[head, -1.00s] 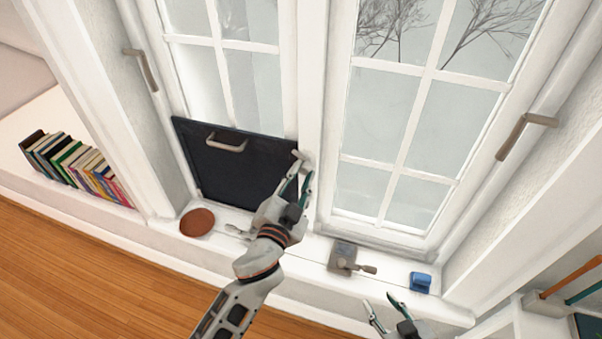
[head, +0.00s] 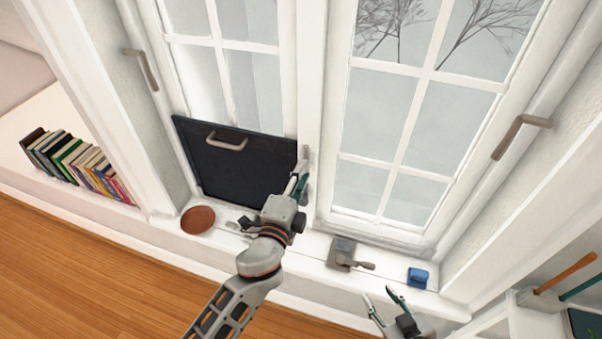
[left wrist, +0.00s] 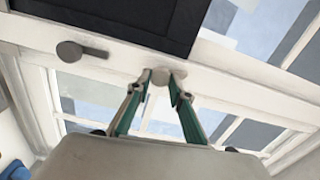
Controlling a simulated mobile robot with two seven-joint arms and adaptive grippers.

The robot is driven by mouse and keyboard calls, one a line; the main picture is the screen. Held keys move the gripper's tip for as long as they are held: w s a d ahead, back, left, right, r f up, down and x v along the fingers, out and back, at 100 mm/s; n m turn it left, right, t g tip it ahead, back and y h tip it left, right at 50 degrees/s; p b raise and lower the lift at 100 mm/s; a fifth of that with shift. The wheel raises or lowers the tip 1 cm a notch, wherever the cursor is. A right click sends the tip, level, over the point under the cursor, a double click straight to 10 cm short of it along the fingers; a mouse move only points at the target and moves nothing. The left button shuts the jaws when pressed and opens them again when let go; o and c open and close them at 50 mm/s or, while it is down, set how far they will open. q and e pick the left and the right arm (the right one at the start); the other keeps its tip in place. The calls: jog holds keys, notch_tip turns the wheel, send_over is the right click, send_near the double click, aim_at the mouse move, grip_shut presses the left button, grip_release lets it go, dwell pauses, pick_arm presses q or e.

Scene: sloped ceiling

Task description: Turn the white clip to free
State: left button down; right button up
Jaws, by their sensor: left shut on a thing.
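The dark panel (head: 232,170) with a grey handle stands in front of the lower left window. The white clip (head: 305,152) is at the panel's upper right corner, on the white window post, and looks upright along the post. My left gripper (head: 301,180) reaches up to it and is shut on it. In the left wrist view, the fingertips (left wrist: 160,77) close on the pale clip, mostly hidden between them, just beside the panel's edge (left wrist: 120,20). A grey knobbed lever (left wrist: 72,50) is on the white frame nearby. My right gripper (head: 381,300) is open and empty, low over the sill's front.
On the sill are a reddish-brown disc (head: 198,219), a grey block with a lever (head: 343,252) and a blue object (head: 418,277). Books (head: 75,165) stand at left. A window handle (head: 520,133) juts out at right.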

pick_arm(q)
jog(key=shift+m, duration=0.5)
jog(key=c, duration=1.8)
grip_release()
jog(key=shift+d, duration=0.1)
jog(key=v, duration=1.2)
jog(key=shift+r, duration=0.1)
